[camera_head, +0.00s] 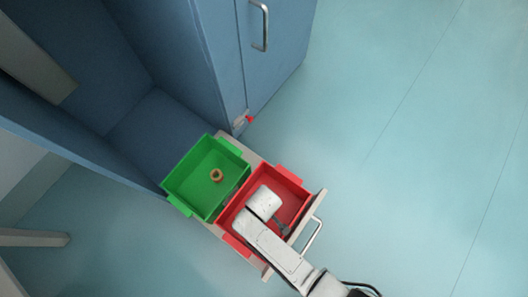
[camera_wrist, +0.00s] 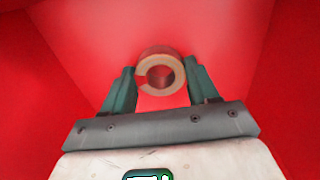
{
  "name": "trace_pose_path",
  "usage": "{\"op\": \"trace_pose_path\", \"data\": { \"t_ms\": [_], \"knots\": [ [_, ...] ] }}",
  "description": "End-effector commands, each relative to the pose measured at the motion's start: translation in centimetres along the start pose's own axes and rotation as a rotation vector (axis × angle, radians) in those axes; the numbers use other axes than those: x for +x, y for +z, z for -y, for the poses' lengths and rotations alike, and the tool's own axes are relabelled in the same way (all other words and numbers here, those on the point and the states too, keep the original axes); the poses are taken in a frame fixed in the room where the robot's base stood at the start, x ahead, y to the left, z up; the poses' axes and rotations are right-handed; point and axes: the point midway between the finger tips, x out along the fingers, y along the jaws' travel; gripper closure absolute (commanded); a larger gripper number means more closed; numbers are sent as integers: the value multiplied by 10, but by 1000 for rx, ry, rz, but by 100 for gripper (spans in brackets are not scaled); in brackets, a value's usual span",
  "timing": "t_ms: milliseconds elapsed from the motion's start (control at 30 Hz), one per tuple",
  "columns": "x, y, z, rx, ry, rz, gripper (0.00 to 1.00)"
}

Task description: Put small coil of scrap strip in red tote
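The red tote (camera_head: 291,181) sits in a pulled-out drawer, to the right of a green tote. My gripper (camera_wrist: 160,78) is inside the red tote, whose red walls fill the wrist view. A small tan coil (camera_wrist: 149,54) with a brown, hollow middle is between my two dark green fingers. Both fingers meet its sides, so the gripper looks shut on it. Whether the coil touches the tote floor I cannot tell. In the head view my arm hides this coil and most of the gripper.
The green tote (camera_head: 184,181) holds another small brown ring-shaped coil (camera_head: 216,176). The drawer's metal handle (camera_head: 313,238) is at its front right edge. A blue cabinet (camera_head: 205,60) rises behind the totes. The floor (camera_head: 430,130) to the right is clear.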

Motion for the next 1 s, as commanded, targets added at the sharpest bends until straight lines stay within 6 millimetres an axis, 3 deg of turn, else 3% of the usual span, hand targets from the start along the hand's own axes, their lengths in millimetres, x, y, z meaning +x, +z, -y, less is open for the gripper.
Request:
{"op": "trace_pose_path", "data": {
  "t_ms": [233,567,1000],
  "knots": [
    [0,0,0,0,0,0,17],
    [-7,0,0,0,0,0,17],
    [-89,0,0,1,-1,-1,17]
  ]
}}
